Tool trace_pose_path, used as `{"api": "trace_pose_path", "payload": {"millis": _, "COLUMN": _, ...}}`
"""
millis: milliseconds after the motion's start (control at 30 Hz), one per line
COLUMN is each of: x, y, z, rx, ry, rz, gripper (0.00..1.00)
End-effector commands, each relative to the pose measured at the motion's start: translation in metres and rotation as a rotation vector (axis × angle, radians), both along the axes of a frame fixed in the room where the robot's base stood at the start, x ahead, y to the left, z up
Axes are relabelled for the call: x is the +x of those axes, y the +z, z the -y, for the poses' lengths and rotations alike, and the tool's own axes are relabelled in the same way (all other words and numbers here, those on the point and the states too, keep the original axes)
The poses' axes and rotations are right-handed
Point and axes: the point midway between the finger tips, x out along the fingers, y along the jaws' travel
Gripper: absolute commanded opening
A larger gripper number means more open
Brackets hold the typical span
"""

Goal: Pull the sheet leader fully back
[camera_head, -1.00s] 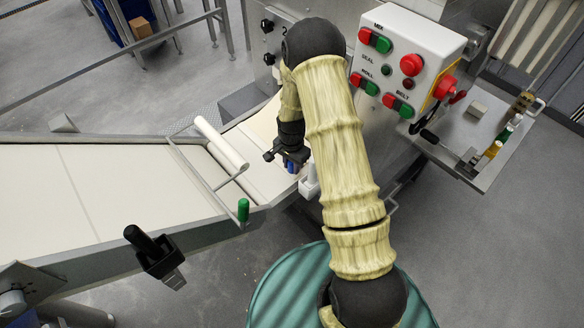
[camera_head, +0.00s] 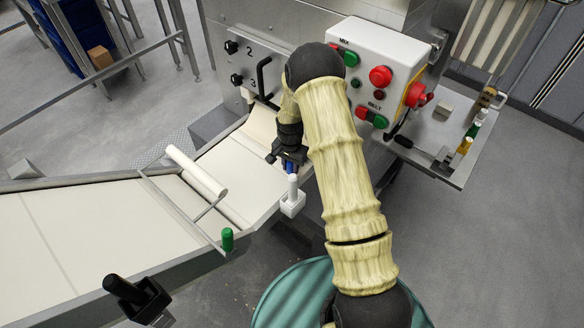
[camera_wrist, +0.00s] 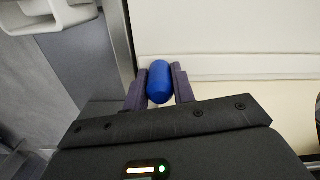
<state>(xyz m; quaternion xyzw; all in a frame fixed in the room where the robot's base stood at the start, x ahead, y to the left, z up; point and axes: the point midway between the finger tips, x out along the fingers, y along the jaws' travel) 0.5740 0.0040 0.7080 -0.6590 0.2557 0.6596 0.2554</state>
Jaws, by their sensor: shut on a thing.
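My gripper (camera_head: 289,157) is at the right edge of the pale sheet bed, beside the steel machine. It is shut on a blue handle (camera_wrist: 159,82), which sits upright between the two fingers in the wrist view. In the head view only a little of the blue handle (camera_head: 291,167) shows below the fingers. The wrist view shows a pale strip (camera_wrist: 230,68) running right from beside the handle, with cream sheet on both sides; I take this as the sheet leader. How the handle joins it is hidden.
A white bracket (camera_head: 292,202) stands on the bed's edge just in front of my gripper. A pale roller (camera_head: 195,170) and a green-knobbed bar (camera_head: 227,238) cross the bed to the left. The control box (camera_head: 380,75) stands right, behind my arm.

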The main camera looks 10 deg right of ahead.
Motion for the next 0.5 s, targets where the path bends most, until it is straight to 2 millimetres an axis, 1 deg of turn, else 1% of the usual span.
{"api": "trace_pose_path", "payload": {"millis": 167, "x": 0.0015, "y": 0.0011, "z": -0.0018, "rx": 0.002, "ry": 0.004, "rz": 0.006, "gripper": 0.0}}
{"api": "trace_pose_path", "payload": {"millis": 200, "x": 0.0015, "y": 0.0011, "z": -0.0018, "rx": 0.002, "ry": 0.004, "rz": 0.006, "gripper": 0.27}}
{"api": "trace_pose_path", "payload": {"millis": 267, "x": 0.0014, "y": 0.0011, "z": -0.0018, "rx": 0.002, "ry": 0.003, "rz": 0.006, "gripper": 0.39}}
{"api": "trace_pose_path", "payload": {"millis": 300, "x": 0.0013, "y": 0.001, "z": -0.0014, "rx": 0.001, "ry": 0.002, "rz": 0.005, "gripper": 0.47}}
{"api": "trace_pose_path", "payload": {"millis": 500, "x": 0.0005, "y": 0.0005, "z": -0.0007, "rx": 0.001, "ry": 0.0, "rz": 0.002, "gripper": 0.47}}
